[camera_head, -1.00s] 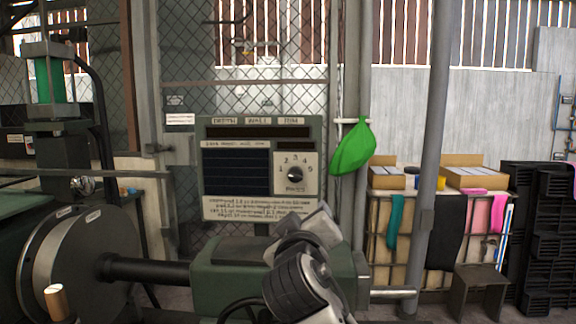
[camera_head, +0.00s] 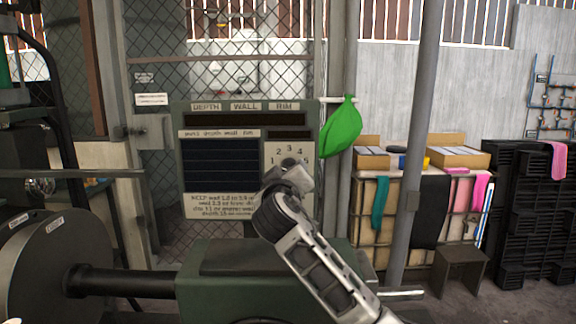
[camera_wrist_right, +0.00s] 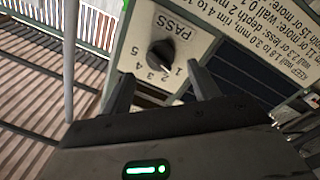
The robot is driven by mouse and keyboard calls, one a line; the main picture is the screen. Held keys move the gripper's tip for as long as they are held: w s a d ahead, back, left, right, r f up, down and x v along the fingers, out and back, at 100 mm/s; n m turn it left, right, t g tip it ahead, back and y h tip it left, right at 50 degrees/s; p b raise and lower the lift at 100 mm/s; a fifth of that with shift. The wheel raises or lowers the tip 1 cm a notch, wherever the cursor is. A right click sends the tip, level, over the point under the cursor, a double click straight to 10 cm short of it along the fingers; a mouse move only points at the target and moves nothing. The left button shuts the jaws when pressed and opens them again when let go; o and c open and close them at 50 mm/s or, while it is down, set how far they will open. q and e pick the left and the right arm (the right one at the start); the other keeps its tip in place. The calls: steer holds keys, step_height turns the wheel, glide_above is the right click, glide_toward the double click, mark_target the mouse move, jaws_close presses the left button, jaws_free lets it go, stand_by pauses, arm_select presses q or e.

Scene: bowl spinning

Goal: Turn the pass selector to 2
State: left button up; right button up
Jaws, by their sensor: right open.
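The pass selector is a dark round knob on a pale plate; in the right wrist view the knob (camera_wrist_right: 160,55) shows upside down with "PASS" above it and numerals around its lower edge. A light pointer mark on it seems to face lower right, near the 1; the exact setting is hard to read. In the head view the numbered plate (camera_head: 298,150) shows, but my right gripper (camera_head: 288,176) covers much of the knob. My right gripper's two fingers (camera_wrist_right: 162,92) are apart, with the knob beyond the gap and nothing between them. My left gripper is out of view.
The grey-green panel (camera_head: 182,150) carries dark displays and a text card (camera_head: 235,202). A green cloth (camera_head: 342,128) hangs just right of it. A green machine housing (camera_head: 225,290) with a dark shaft stands below. A grey post (camera_head: 415,150) and black crates (camera_head: 510,220) are farther right.

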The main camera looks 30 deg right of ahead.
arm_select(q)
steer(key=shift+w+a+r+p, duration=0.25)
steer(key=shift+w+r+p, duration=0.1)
arm_select(e)
steer(key=shift+x, duration=2.25)
steer(key=shift+c, duration=0.2)
steer(key=c, duration=0.9)
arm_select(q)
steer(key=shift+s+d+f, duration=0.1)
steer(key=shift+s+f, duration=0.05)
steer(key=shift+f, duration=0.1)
arm_select(e)
steer(key=shift+f, duration=0.1)
